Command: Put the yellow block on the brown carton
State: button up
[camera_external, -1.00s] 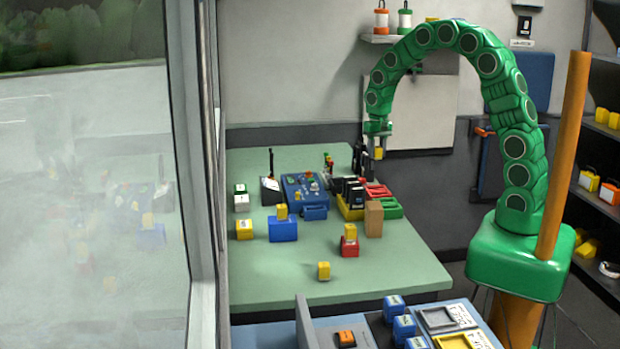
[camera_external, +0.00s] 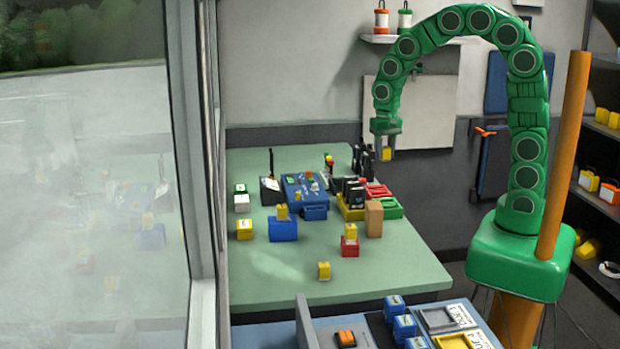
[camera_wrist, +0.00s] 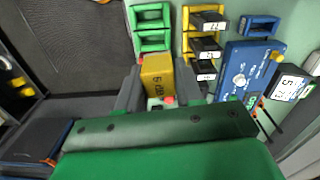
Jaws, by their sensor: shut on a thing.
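My gripper (camera_external: 386,150) is shut on a yellow block (camera_external: 386,155) and holds it in the air near the table's right back edge. In the wrist view the same yellow block (camera_wrist: 157,76) sits between the two grey fingers of my gripper (camera_wrist: 158,88). The brown carton (camera_external: 374,219) stands upright on the green table, lower in the external picture and slightly left of my gripper. Its top looks bare. I cannot make out the carton in the wrist view.
Green racks (camera_external: 391,208) and a yellow rack (camera_external: 350,212) with dark items crowd the carton. The table's (camera_external: 390,268) right front is clear.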

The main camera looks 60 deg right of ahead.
jog(key=s+a+r+m, duration=0.15)
jog(key=s+a, duration=0.25)
jog(key=s, duration=0.4)
jog(key=s+a+r+n, duration=0.15)
jog(key=s+a, duration=0.25)
jog(key=s, duration=0.5)
jog(key=m, duration=0.1)
send_near(374, 204)
jog(key=shift+s+d+f, duration=0.2)
jog(key=shift+s+f, duration=0.45)
jog(key=shift+s, duration=0.25)
jog(key=shift+w+a+f, duration=0.2)
jog(key=shift+w+f, duration=0.4)
jog(key=shift+f, duration=0.1)
jog(key=shift+w+a+f, duration=0.1)
jog(key=shift+w+f, duration=0.15)
jog(key=shift+f, duration=1.6)
